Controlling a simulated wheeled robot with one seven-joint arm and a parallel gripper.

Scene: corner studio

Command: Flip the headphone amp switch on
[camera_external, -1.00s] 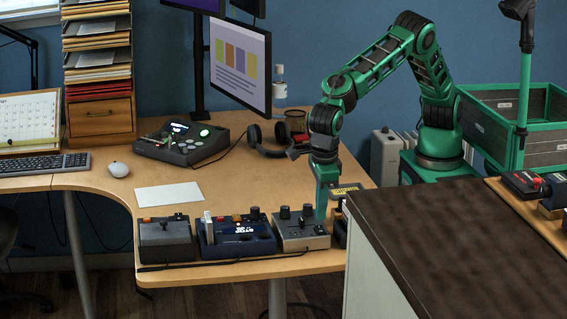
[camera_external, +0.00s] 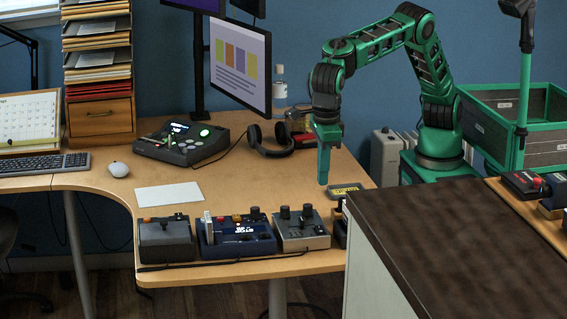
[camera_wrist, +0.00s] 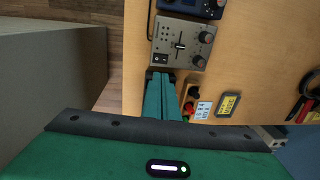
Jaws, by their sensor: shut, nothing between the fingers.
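A silver box (camera_external: 302,237) with dark knobs stands near the front edge of the desk. The wrist view shows this silver box (camera_wrist: 184,42) with a slider, round knobs and a small black rocker switch (camera_wrist: 161,59) at its lower left corner. I cannot read a label that marks it as the headphone amp, nor tell the rocker's position. My gripper (camera_external: 323,183) is shut and empty, pointing down above the desk behind the silver box. In the wrist view my fingertips (camera_wrist: 161,75) appear just below the rocker's edge of the box.
Left of it stand a blue box (camera_external: 236,240) with a lit display and a grey box (camera_external: 166,240). A partly hidden unit with red and black knobs (camera_wrist: 190,100) and a yellow-framed meter (camera_wrist: 228,104) are nearby. A dark-topped counter (camera_external: 450,235) rises at right.

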